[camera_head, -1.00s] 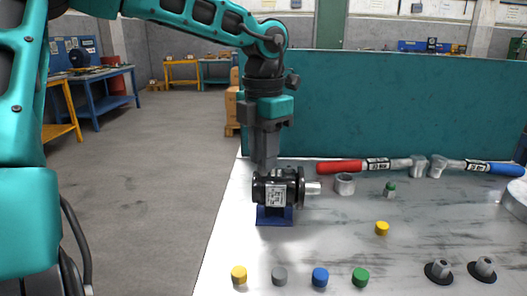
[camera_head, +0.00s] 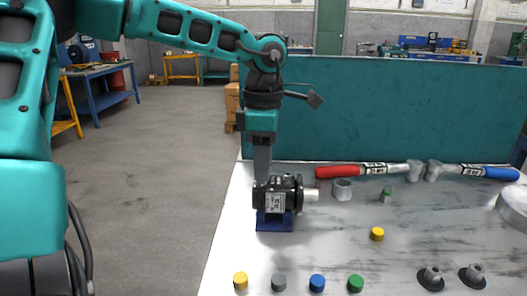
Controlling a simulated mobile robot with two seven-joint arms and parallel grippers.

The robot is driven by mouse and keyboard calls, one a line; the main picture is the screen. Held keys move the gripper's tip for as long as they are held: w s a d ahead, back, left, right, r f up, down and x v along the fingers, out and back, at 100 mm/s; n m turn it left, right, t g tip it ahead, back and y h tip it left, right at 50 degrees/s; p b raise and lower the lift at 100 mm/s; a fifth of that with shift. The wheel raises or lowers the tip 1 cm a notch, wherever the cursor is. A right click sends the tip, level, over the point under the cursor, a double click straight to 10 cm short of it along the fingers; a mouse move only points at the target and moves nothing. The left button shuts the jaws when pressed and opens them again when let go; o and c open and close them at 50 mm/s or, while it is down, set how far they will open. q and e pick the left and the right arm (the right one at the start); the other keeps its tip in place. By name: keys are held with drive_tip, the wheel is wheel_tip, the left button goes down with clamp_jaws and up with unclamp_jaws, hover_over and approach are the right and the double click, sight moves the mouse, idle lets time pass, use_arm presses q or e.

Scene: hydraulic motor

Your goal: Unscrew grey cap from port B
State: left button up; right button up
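The black hydraulic motor (camera_head: 283,187) with a pale label and a silver shaft sits on a blue stand (camera_head: 274,224) on the table. My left gripper (camera_head: 262,178) points straight down at the motor's top left side, seen edge-on. Its fingertips reach the motor body or pass just behind it; I cannot tell which, nor whether they touch. No grey cap shows on the motor; the port there is hidden or too small to tell. A grey cap (camera_head: 279,282) lies in the front row on the table. My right gripper is not in view.
Yellow (camera_head: 240,281), blue (camera_head: 317,283) and green (camera_head: 355,283) caps share the front row. Another yellow cap (camera_head: 377,234) lies right of the motor. Red-handled (camera_head: 338,171) and blue-handled (camera_head: 490,172) tools lie at the back, before a teal panel (camera_head: 400,110).

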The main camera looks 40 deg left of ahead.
use_arm(q)
drive_tip(key=shift+m, duration=0.7)
clamp_jaws()
drive_tip(key=shift+f+n+b, duration=0.15)
drive_tip(key=shift+n+b, duration=0.55)
drive_tip(key=shift+n, duration=0.5)
drive_tip(key=n, duration=0.2)
drive_tip(key=shift+n+b, duration=0.3)
drive_tip(key=shift+b, duration=0.05)
drive_tip(key=shift+r+n, duration=0.2)
drive_tip(key=shift+n, duration=0.3)
